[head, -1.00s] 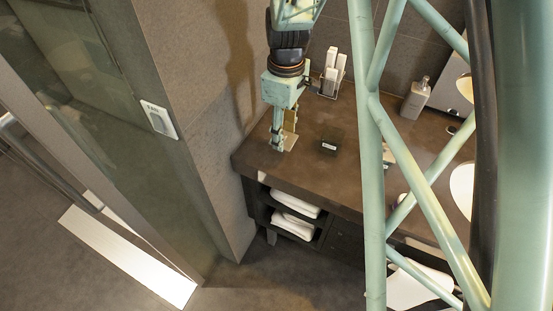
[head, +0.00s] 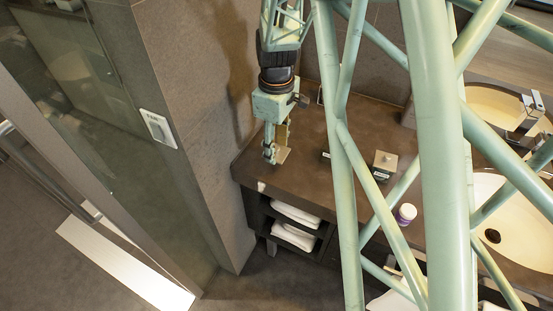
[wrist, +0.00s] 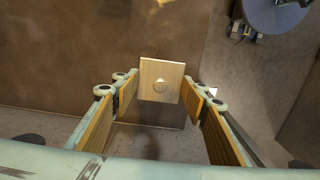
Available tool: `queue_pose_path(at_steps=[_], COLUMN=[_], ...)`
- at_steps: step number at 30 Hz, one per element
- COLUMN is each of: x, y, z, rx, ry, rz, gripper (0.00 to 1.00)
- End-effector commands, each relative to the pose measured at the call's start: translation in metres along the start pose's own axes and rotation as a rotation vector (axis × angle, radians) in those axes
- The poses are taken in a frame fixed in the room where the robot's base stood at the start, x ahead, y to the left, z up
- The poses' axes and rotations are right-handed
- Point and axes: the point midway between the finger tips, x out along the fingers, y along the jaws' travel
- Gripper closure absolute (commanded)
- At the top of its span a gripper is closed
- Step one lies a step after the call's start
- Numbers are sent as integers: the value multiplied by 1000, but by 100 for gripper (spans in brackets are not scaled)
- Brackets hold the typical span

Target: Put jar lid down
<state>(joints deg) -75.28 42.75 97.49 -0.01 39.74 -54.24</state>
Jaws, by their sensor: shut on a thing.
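The jar lid (wrist: 160,80) is a flat, square, light tan plate with a round knob at its centre. In the wrist view it sits between the fingertips of my gripper (wrist: 158,92). My gripper (head: 275,155) is shut on it, above the left end of the dark counter (head: 315,120). The lid (head: 285,156) shows small beside the fingers in the head view. I cannot tell whether it touches the counter. A small dark box with a white label (head: 326,155) is to the right, mostly hidden behind my frame.
A square container with a knobbed top (head: 384,163) and a small purple-and-white jar (head: 406,213) stand further right, near the sink basin (head: 510,215). Folded towels (head: 295,235) lie on shelves below. A wall (head: 195,130) borders the counter's left end.

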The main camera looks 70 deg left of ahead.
Motion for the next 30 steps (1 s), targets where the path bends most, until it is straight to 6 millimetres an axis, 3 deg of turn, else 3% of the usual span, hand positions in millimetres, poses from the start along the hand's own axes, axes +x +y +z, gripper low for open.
queue_pose_path(at_steps=[4,17,30], x=[11,15,51], y=[0,0,0], z=[0,0,0], rx=[0,0,0], ry=[0,-1,0], rz=[0,-1,0], gripper=[70,70,70])
